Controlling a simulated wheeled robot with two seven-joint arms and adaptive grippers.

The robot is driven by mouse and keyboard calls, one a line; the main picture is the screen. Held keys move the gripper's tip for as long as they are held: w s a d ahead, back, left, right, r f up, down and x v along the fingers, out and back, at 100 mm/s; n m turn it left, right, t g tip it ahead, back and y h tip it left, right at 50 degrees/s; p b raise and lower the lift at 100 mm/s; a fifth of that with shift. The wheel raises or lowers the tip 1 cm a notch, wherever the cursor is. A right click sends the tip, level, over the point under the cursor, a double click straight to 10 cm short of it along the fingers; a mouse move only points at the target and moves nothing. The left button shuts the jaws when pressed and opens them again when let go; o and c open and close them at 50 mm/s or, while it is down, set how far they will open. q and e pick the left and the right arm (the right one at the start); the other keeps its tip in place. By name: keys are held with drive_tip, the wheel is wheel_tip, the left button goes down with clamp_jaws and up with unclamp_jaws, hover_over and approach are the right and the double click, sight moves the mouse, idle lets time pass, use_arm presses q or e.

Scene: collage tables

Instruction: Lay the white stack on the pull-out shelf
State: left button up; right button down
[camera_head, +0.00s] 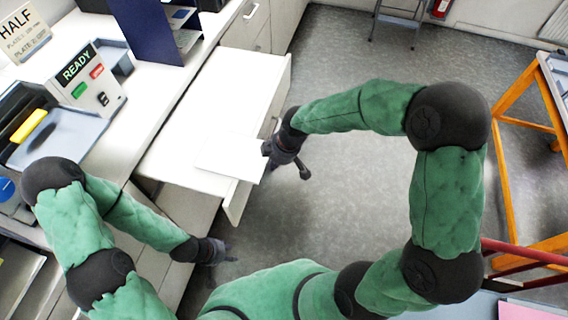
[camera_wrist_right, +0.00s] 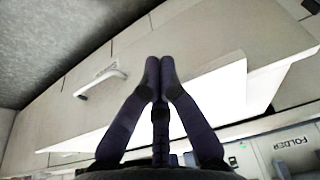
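The white stack (camera_head: 230,155) is a thin flat pad at the front of the white pull-out shelf (camera_head: 232,90). Its right side reaches past the shelf's front edge; whether it touches the shelf or is a little above it I cannot tell. My right gripper (camera_head: 270,150) is at the stack's right edge. In the right wrist view its fingers (camera_wrist_right: 160,68) are closed together, with white surface beside them, and it appears shut on the stack; the contact itself is hidden. My left gripper (camera_head: 225,257) hangs low in front of the drawers, away from the stack; its fingers are too small to judge.
The shelf's far part is bare. The counter at left carries a READY sign (camera_head: 90,75), a HALF sign (camera_head: 22,32), trays and a dark blue upright panel (camera_head: 148,28). Drawer fronts lie below the shelf. An orange-legged table (camera_head: 515,120) stands at right; the floor between is clear.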

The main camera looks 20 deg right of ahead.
sight(256, 160)
drive_tip(key=shift+w+a, duration=0.2)
drive_tip(key=w+a, duration=0.2)
drive_tip(key=a, duration=0.1)
drive_tip(key=w+a, duration=0.1)
drive_tip(key=shift+a, duration=0.3)
idle(0.4)
